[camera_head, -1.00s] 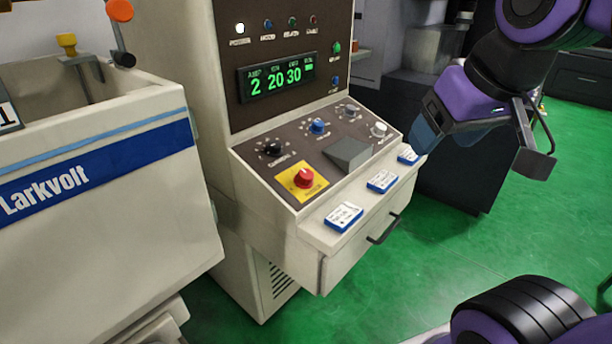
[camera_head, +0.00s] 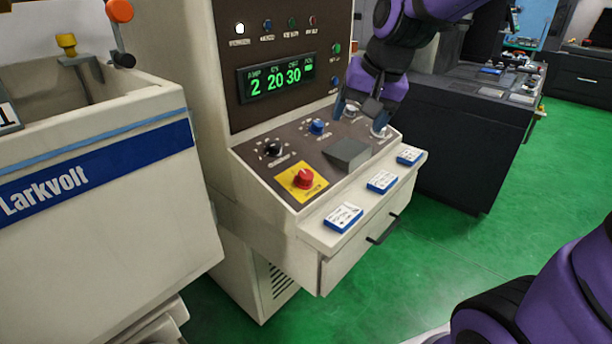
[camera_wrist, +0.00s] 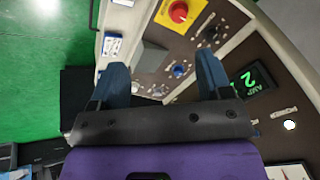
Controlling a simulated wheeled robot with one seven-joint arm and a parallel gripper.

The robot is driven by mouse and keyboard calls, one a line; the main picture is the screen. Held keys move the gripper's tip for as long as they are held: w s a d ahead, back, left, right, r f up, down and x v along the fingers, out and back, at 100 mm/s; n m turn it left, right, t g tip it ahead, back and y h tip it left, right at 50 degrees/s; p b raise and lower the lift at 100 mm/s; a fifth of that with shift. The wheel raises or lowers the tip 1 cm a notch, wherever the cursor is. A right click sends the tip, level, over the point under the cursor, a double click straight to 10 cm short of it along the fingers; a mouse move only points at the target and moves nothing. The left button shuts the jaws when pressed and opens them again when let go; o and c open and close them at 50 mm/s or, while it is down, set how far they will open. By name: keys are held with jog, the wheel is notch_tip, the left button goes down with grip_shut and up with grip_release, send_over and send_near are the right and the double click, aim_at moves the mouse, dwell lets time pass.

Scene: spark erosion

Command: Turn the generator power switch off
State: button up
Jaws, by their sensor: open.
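The generator's sloping control panel (camera_head: 285,190) carries a red rotary knob (camera_head: 303,180) on a yellow plate; it also shows at the top of the wrist view (camera_wrist: 179,12). I take this for the power switch, but its label is too small to read. The green display (camera_head: 277,78) is lit, and so is a white lamp (camera_head: 239,28). My gripper (camera_head: 361,119) is open and empty over the right rear of the panel, close to the grey knobs there and partly hiding them. In the wrist view its blue fingers (camera_wrist: 162,66) point toward the panel, apart from the red knob.
A blue knob (camera_head: 317,127), a black knob (camera_head: 272,149) and a grey wedge-shaped block (camera_head: 347,153) stand on the panel. Blue-and-white cards (camera_head: 343,217) lie along the front ledge, above a drawer handle (camera_head: 383,229). A Larkvolt tank (camera_head: 100,170) stands left. Green floor is clear in front.

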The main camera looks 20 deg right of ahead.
jog(key=w+f+m, duration=0.2)
jog(key=w+f, duration=0.3)
jog(key=w, duration=0.3)
jog(key=m+g+y, duration=0.1)
jog(key=m, duration=0.2)
send_near(306, 174)
jog(key=x, duration=1)
jog(key=shift+f, duration=0.25)
jog(key=c, duration=0.9)
jog(key=shift+c, duration=0.2)
